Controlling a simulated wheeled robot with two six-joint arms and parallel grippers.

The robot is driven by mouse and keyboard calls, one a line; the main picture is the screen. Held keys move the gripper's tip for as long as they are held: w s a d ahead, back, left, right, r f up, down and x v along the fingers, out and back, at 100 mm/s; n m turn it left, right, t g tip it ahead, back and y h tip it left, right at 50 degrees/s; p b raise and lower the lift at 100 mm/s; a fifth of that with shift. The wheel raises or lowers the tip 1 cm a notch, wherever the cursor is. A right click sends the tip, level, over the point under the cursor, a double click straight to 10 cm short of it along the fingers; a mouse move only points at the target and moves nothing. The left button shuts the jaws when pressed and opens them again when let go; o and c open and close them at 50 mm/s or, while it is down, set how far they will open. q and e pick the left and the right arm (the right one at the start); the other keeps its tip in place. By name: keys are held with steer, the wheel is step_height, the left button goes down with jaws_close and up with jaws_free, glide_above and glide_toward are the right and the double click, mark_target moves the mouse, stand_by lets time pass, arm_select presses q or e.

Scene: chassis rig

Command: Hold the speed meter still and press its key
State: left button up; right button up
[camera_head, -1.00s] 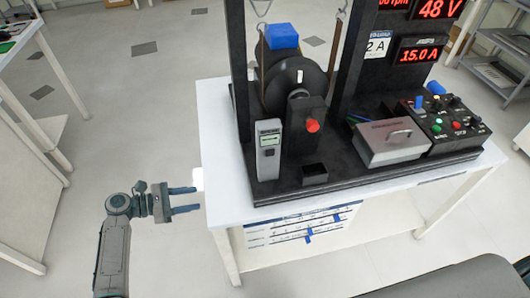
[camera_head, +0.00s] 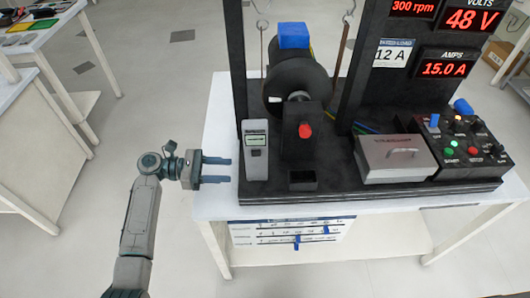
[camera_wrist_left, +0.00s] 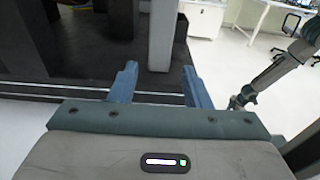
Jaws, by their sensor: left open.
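The speed meter (camera_head: 255,150) is a grey upright handheld unit with a small lit display, standing at the left front of the black rig base in the head view. In the left wrist view, a grey upright body (camera_wrist_left: 163,36), seemingly the meter, stands ahead, roughly in line with the gap between the fingers. My left gripper (camera_head: 217,170) is open and empty, left of the meter, fingers pointing at it and apart from it. The key is too small to make out. My right gripper (camera_wrist_left: 238,100) shows small in the left wrist view; its jaw state is unclear.
A dark wheel (camera_head: 297,85) and a block with a red knob (camera_head: 305,130) stand right of the meter. A small black open box (camera_head: 302,179) sits in front. A grey lidded box (camera_head: 396,158) and control panel (camera_head: 465,140) are farther right. The white table's left edge is clear.

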mark_target(253, 171)
arm_select(q)
steer(key=d+b, duration=0.1)
steer(key=d+f+b, duration=0.1)
steer(key=d, duration=0.1)
steer(key=shift+d, duration=0.2)
steer(key=shift+d+b, duration=0.45)
steer(key=shift+d, duration=0.25)
steer(key=shift+d+r+p, duration=0.25)
steer(key=shift+d+p, duration=0.55)
steer(key=shift+d, duration=0.3)
steer(key=shift+d+f, duration=0.1)
steer(key=shift+d, duration=0.5)
steer(key=shift+d+f, duration=0.15)
steer(key=shift+d, duration=0.2)
steer(key=c, duration=0.6)
arm_select(e)
steer(key=a, duration=0.1)
steer(key=a+f, duration=0.1)
steer(key=a, duration=0.1)
steer(key=shift+a+f, duration=0.1)
steer(key=shift+w, duration=0.1)
jaws_close()
steer(key=shift+w+d, duration=0.1)
steer(key=shift+d, duration=0.4)
